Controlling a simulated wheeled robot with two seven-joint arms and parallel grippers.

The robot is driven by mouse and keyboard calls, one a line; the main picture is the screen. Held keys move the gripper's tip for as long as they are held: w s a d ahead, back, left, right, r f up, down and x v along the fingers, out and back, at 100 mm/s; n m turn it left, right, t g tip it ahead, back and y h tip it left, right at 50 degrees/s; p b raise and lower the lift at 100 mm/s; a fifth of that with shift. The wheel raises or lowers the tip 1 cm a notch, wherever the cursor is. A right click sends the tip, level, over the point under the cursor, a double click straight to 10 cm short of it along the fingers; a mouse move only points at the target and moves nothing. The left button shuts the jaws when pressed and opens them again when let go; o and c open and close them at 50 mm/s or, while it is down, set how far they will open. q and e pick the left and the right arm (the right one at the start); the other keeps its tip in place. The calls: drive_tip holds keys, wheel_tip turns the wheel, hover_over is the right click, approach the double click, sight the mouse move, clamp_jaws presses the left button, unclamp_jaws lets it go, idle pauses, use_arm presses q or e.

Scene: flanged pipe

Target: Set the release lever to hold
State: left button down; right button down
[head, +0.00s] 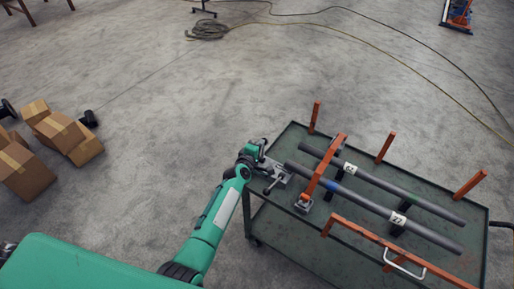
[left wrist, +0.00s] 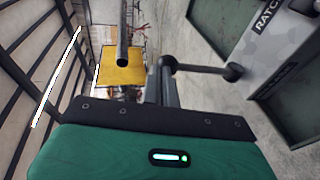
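The grey ratchet box (head: 279,174) stands at the left end of the cart, with a dark-knobbed lever (head: 268,190) at its near side. In the left wrist view, the box (left wrist: 288,50) fills the upper right, and a dark bar with a round knob (left wrist: 232,72) sticks out beside it. My left gripper (head: 261,152) is at the cart's left corner, close against the box. Its fingers (left wrist: 162,82) look close together near the bar's left end; whether they touch or grip it I cannot tell. My right gripper is out of view.
The green cart (head: 300,255) carries two dark pipes (head: 415,190) under an orange clamp arm (head: 322,172), with orange posts (head: 385,148) and an orange rail (head: 390,250) around them. Cardboard boxes (head: 60,132) and a cable coil (head: 208,29) lie on open floor.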

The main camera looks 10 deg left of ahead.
use_arm(q)
drive_tip(key=shift+w+d+r+b, duration=0.2)
drive_tip(key=shift+w, duration=0.35)
drive_tip(key=shift+w+d+r+b, duration=0.15)
drive_tip(key=shift+w+d, duration=0.05)
drive_tip(key=shift+w, duration=0.3)
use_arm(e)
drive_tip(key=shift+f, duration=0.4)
use_arm(q)
drive_tip(key=shift+r, duration=0.2)
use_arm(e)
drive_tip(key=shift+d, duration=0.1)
use_arm(q)
drive_tip(key=shift+r, duration=0.1)
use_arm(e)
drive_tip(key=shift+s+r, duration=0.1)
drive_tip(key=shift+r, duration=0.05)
